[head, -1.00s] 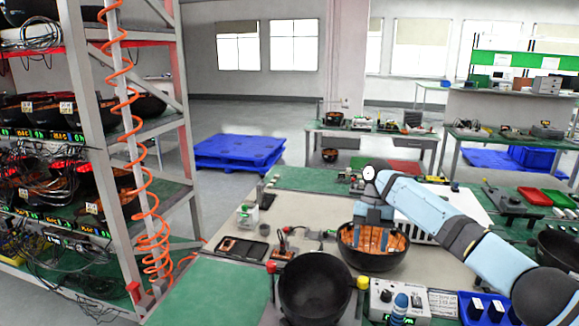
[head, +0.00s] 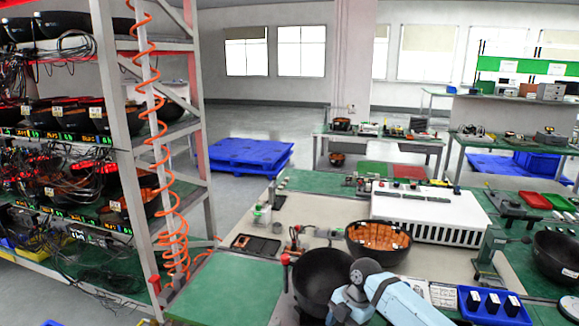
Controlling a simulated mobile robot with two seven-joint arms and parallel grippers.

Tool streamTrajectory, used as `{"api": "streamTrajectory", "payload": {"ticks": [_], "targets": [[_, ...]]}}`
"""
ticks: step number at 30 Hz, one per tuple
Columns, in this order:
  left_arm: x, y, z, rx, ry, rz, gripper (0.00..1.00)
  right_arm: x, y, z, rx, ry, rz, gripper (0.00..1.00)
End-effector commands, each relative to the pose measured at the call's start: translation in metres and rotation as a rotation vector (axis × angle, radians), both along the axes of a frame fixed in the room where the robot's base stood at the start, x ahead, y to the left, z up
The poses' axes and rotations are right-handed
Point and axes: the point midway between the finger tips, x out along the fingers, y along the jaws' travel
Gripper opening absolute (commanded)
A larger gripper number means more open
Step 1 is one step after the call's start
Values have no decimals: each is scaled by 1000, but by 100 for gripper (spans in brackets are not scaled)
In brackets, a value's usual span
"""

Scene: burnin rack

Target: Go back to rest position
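My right arm comes in from the lower right of the head view, and its bent blue link (head: 384,300) reaches over the front of the bench. The gripper at its end is hidden or out of frame. My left arm and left gripper do not show. A black bowl with an orange inside (head: 378,237) stands on the bench with nothing of mine touching it. A plain black bowl (head: 322,274) stands nearer, and my arm partly covers its right side.
A rack (head: 125,150) with black bowls, cables and lit displays stands on the left, an orange coiled hose beside it. A white vented box (head: 432,211) sits behind the orange-lined bowl. A blue bin (head: 494,303) lies at the lower right. A blue pallet (head: 240,156) lies on the floor.

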Motion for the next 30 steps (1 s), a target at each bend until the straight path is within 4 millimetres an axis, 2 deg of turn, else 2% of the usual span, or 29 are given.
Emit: {"api": "streamTrajectory", "payload": {"ticks": [1,6,9,13,17,20,24,27,30], "targets": [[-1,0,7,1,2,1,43,-20,11,-20,26,-6,-85,57],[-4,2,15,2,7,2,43,-70,32,-69,120,-42,-427,57],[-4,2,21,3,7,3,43,-101,38,-88,190,-53,-635,57],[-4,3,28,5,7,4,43,-142,36,-102,287,-62,-908,57],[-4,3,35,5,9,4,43,-185,24,-106,394,-67,-1174,57],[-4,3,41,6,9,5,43,-220,8,-103,481,-72,-1371,57],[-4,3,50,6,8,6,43,-267,-21,-88,610,-88,-1610,57],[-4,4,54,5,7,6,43,-296,-40,-76,690,-101,-1734,57],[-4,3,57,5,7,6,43,-317,-54,-65,752,-110,-1814,57]]}}
